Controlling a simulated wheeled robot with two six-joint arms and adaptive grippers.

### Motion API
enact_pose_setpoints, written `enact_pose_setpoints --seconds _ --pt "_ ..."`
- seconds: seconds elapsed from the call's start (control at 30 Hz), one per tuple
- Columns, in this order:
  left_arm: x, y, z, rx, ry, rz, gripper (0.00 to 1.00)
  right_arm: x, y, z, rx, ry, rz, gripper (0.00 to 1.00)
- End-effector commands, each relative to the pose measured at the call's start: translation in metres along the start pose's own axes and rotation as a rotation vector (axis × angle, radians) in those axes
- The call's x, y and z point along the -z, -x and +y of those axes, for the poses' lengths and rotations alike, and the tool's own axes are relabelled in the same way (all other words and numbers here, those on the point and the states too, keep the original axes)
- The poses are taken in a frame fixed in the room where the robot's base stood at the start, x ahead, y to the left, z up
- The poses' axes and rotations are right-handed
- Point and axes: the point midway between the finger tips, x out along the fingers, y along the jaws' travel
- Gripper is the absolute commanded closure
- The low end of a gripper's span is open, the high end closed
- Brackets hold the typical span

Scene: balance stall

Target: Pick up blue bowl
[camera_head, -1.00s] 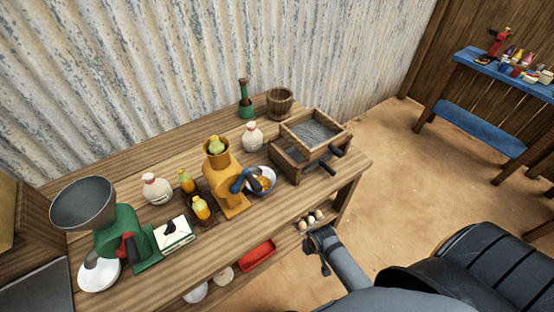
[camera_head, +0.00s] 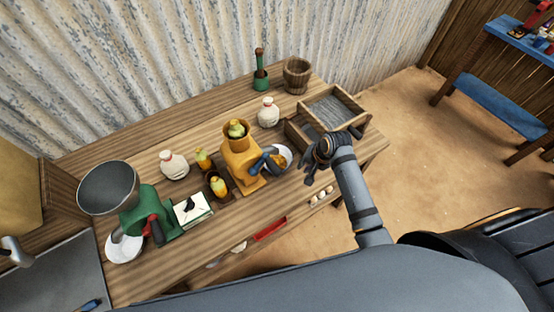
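A pale bluish bowl (camera_head: 288,153) with yellow-orange contents stands on the wooden table, right beside the yellow grinder (camera_head: 240,165). It is the only bowl here that looks blue, and the grinder's blue handle partly covers its left side. My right gripper (camera_head: 313,165) is just right of the bowl, over the table near the wooden sifter box, and appears apart from the bowl. Its fingers are dark and small, so I cannot tell whether they are open. My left gripper is not in view.
The wooden sifter box (camera_head: 340,100) is behind my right gripper. A green grinder (camera_head: 150,215) with a white bowl (camera_head: 124,248) stands at the left. White jars (camera_head: 268,112) and yellow bottles (camera_head: 219,187) stand around the yellow grinder. A lower shelf holds a red tray (camera_head: 270,229).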

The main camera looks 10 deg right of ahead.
Motion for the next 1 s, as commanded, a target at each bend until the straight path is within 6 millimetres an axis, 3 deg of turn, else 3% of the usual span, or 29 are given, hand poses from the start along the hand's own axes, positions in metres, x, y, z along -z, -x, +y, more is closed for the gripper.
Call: enact_pose_setpoints --seconds 0.13,0.27,0.6,0.83,1.0 --pt "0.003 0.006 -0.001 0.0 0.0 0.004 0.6 0.013 0.015 -0.03 0.041 -0.128 -0.034 0.85" --pt "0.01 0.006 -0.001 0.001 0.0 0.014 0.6 0.013 0.015 -0.034 0.047 -0.155 -0.044 0.85" --pt "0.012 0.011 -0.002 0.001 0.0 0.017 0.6 0.011 -0.033 -0.037 0.046 -0.152 -0.042 0.85" --pt "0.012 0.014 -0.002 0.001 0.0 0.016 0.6 0.01 -0.042 -0.038 0.046 -0.152 -0.043 0.85" --pt "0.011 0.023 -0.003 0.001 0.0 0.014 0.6 0.003 -0.068 -0.043 0.045 -0.152 -0.044 0.85"
